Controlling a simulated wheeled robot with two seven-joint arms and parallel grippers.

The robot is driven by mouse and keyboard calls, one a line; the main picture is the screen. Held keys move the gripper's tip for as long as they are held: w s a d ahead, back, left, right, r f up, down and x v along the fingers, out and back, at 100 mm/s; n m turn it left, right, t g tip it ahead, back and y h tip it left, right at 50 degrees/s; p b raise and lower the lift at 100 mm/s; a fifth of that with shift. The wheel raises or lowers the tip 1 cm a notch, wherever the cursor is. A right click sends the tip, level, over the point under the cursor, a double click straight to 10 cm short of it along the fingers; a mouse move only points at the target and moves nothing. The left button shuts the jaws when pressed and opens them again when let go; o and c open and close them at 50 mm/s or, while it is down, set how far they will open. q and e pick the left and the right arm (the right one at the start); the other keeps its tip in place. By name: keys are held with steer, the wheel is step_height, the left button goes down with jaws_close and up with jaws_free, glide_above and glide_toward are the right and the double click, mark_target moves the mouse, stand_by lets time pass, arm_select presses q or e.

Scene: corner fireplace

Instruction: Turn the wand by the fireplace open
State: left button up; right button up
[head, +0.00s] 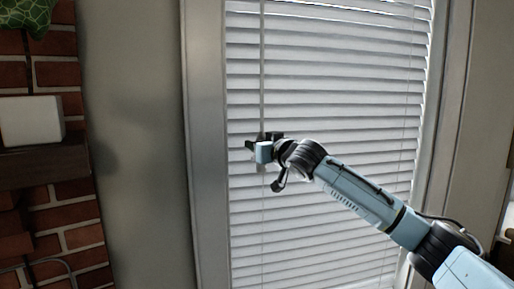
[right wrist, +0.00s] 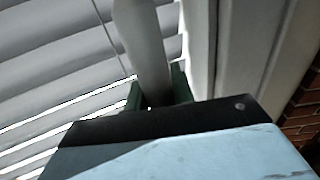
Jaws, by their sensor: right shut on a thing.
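The wand (head: 262,70) is a thin pale rod hanging down in front of the white window blind (head: 340,110) in the head view, near the blind's left side. My right gripper (head: 259,145) is at the wand's lower part, shut on it. In the right wrist view the wand (right wrist: 145,45) shows as a thick pale rod running down between the dark green fingertips of the gripper (right wrist: 158,92). The blind's slats are tilted, with bright narrow gaps between some of them. My left gripper is not in view.
The window frame (head: 205,150) stands just left of the wand, with a grey wall (head: 135,190) beyond it. The brick fireplace (head: 70,215) with a dark mantel (head: 40,165) and a white box-like object (head: 32,121) is at far left. Thin cords hang before the blind.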

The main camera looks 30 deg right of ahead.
steer(key=shift+s+d+m+g+h+b, duration=0.25)
steer(key=shift+m+g+h+b, duration=0.6)
steer(key=shift+m+g+h, duration=1.5)
steer(key=shift+s+d+m+g+h+b, duration=0.3)
steer(key=shift+m+g+h+b, duration=0.95)
steer(key=shift+m+h, duration=1.75)
steer(key=shift+s+d+m+g+h+b, duration=0.1)
steer(key=shift+d+m+g+h+b, duration=0.35)
steer(key=shift+m+g+h, duration=2.35)
steer(key=shift+n+t+h, duration=0.3)
steer(key=shift+n+h, duration=0.35)
steer(key=shift+n, duration=0.2)
steer(key=o, duration=1)
steer(key=b+v, duration=0.4)
steer(key=v, duration=0.9)
steer(key=shift+s+a, duration=0.1)
steer(key=shift+a, duration=0.15)
